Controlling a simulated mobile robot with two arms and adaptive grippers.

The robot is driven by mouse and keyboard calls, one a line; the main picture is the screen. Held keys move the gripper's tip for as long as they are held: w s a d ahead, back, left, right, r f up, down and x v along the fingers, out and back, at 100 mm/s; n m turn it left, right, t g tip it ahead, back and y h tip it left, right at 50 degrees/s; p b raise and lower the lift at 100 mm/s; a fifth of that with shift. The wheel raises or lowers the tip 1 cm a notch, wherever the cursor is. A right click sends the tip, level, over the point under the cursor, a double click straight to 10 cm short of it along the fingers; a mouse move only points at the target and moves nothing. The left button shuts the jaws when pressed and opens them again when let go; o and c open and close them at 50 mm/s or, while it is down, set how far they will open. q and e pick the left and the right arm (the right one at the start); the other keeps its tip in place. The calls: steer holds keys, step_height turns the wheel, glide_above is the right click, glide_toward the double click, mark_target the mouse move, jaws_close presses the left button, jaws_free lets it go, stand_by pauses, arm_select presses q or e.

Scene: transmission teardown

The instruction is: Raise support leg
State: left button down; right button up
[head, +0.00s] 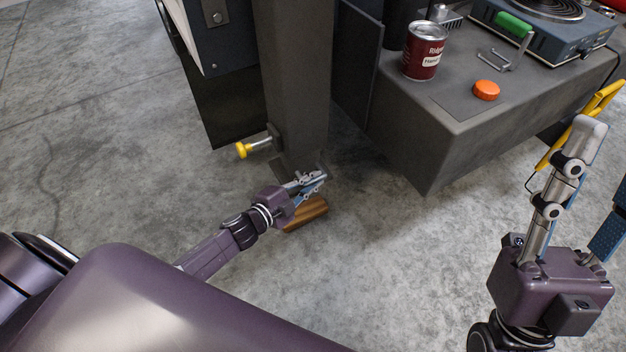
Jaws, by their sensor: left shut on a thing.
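A wooden block (308,213) lies on the floor just below and in front of this gripper. My right gripper (582,195) is at the right, fingers apart and empty, away from the leg.
A grey bench (480,125) stands right of the leg with a dark red can (425,50), an orange cap (486,90) and a blue hot plate (548,45) with a green-handled tool on it. A yellow frame (565,135) is at the right. The concrete floor at left is clear.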

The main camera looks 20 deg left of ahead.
arm_select(q)
step_height(320, 180, up, 2)
steer(key=shift+w+r+p, duration=0.1)
steer(key=shift+r+p, duration=0.1)
steer(key=shift+p, duration=0.5)
steer(key=shift+r+p, duration=0.4)
arm_select(e)
steer(key=w+a+f+g+h, duration=0.1)
steer(key=w+f+g+h, duration=0.1)
steer(key=w+f+g, duration=0.5)
steer(key=shift+w+a+f+g+h, duration=0.35)
steer(key=shift+w+f, duration=1.1)
steer(key=shift+w, duration=0.5)
arm_select(q)
steer(key=c, duration=2)
jaws_free()
steer(key=shift+r, duration=0.1)
arm_select(e)
steer(key=shift+s+r, duration=0.1)
arm_select(q)
steer(key=v, duration=1.2)
